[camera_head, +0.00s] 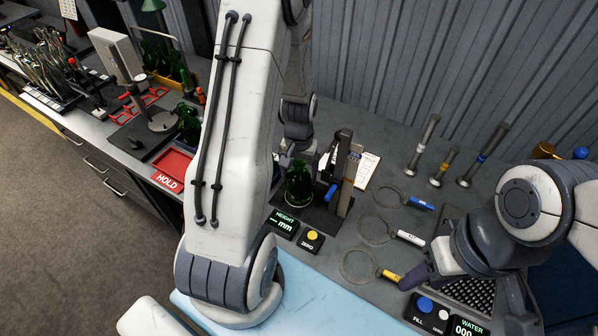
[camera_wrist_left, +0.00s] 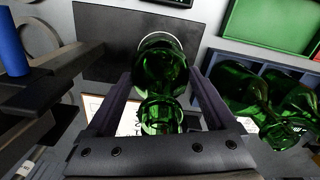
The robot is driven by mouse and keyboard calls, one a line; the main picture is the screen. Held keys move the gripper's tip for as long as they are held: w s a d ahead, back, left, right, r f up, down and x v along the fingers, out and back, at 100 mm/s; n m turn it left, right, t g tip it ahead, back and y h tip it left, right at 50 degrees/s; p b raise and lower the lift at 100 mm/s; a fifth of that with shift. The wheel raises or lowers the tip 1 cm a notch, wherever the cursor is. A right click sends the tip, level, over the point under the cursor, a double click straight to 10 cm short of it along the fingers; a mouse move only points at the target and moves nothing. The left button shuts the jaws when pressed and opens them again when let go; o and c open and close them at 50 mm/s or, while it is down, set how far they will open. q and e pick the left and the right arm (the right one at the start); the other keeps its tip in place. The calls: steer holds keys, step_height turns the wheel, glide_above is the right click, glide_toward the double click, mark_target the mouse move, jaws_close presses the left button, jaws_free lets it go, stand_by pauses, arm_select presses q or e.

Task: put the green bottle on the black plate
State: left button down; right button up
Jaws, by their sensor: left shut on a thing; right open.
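The green bottle (camera_head: 299,187) is upright over the black plate (camera_head: 318,217) of the height gauge. In the left wrist view the bottle (camera_wrist_left: 160,75) is between the fingers of my left gripper (camera_wrist_left: 158,100), with the black plate (camera_wrist_left: 100,35) behind its base. My left gripper (camera_head: 296,160) is shut on the bottle's upper part; its arm hides part of the head view. I cannot tell whether the bottle's base touches the plate. My right gripper (camera_head: 408,282) is open and empty beside the yellow-handled ring.
The gauge's dark post (camera_head: 341,170) with a blue knob stands close right of the bottle. Ring gauges with blue (camera_head: 420,204), white (camera_head: 409,238) and yellow handles lie to the right. A red HOLD tray (camera_head: 172,168) and other green bottles (camera_head: 188,124) are on the left.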

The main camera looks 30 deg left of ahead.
arm_select(q)
steer(key=shift+f, duration=0.2)
steer(key=shift+f, duration=0.15)
jaws_free()
steer(key=shift+r, duration=0.45)
step_height(320, 180, up, 12)
steer(key=shift+f+b, duration=0.2)
steer(key=shift+b, duration=1)
